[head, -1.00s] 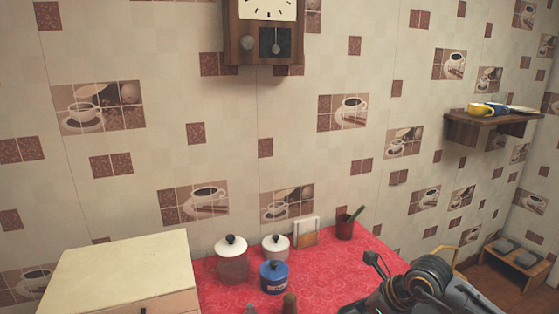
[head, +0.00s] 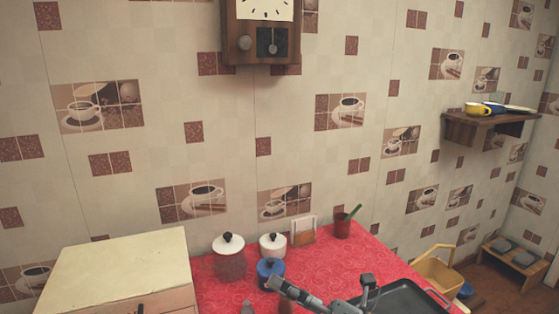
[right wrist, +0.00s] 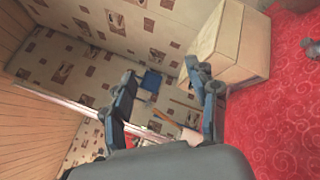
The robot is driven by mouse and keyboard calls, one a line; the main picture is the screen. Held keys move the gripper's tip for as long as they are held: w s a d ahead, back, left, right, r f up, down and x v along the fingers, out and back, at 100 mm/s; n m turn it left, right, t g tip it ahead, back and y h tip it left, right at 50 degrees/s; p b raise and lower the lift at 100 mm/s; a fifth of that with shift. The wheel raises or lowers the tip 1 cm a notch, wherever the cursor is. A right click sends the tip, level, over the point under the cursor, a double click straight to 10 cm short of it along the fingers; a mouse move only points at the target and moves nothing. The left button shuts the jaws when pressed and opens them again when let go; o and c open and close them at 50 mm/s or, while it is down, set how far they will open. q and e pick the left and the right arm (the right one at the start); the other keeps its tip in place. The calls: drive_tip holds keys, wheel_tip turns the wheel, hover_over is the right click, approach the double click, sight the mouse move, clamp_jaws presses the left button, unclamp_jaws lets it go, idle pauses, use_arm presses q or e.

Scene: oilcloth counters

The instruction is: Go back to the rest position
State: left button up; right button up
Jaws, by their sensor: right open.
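My right gripper (head: 322,287) is at the bottom of the head view, in front of the red counter (head: 330,262). Its two fingers are spread apart. In the right wrist view the same gripper (right wrist: 160,72) is open, with nothing between its fingers. Beyond them are patterned wall tiles and a small blue object (right wrist: 152,80) in the distance. My left gripper does not show in either view.
A dark tray (head: 402,298) lies to the right. A cream cabinet (head: 120,265) is left; a yellow crate (head: 437,272) sits beyond the counter.

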drive_tip(key=w+d+m+t+h, duration=0.2)
drive_tip(key=d+m+t+h, duration=0.95)
drive_tip(key=m, duration=0.85)
drive_tip(key=s+d+f+m+g+h, duration=0.3)
drive_tip(key=d+f+m+g+h, duration=0.15)
drive_tip(key=f+m, duration=0.2)
drive_tip(key=s+d+f+m+g+h, duration=0.3)
drive_tip(key=d+f+m, duration=0.2)
drive_tip(key=f, duration=0.3)
drive_tip(key=s+a+f+m+g+y, duration=0.1)
drive_tip(key=s+f+m+g, duration=0.1)
drive_tip(key=s+f+g, duration=0.6)
drive_tip(key=s+a+f+m+g+y, duration=0.15)
drive_tip(key=s+f, duration=0.35)
drive_tip(key=s, duration=0.8)
wheel_tip(320, 180, down, 26)
drive_tip(key=g, duration=0.2)
drive_tip(key=s+d+f, duration=0.2)
drive_tip(key=s+f, duration=0.6)
drive_tip(key=s, duration=0.1)
drive_tip(key=s+d+f+g, duration=0.1)
drive_tip(key=s+d+f, duration=0.1)
drive_tip(key=s+f, duration=0.6)
drive_tip(key=shift+s+f+h, duration=0.35)
drive_tip(key=shift+f+h, duration=0.05)
drive_tip(key=shift+h, duration=0.05)
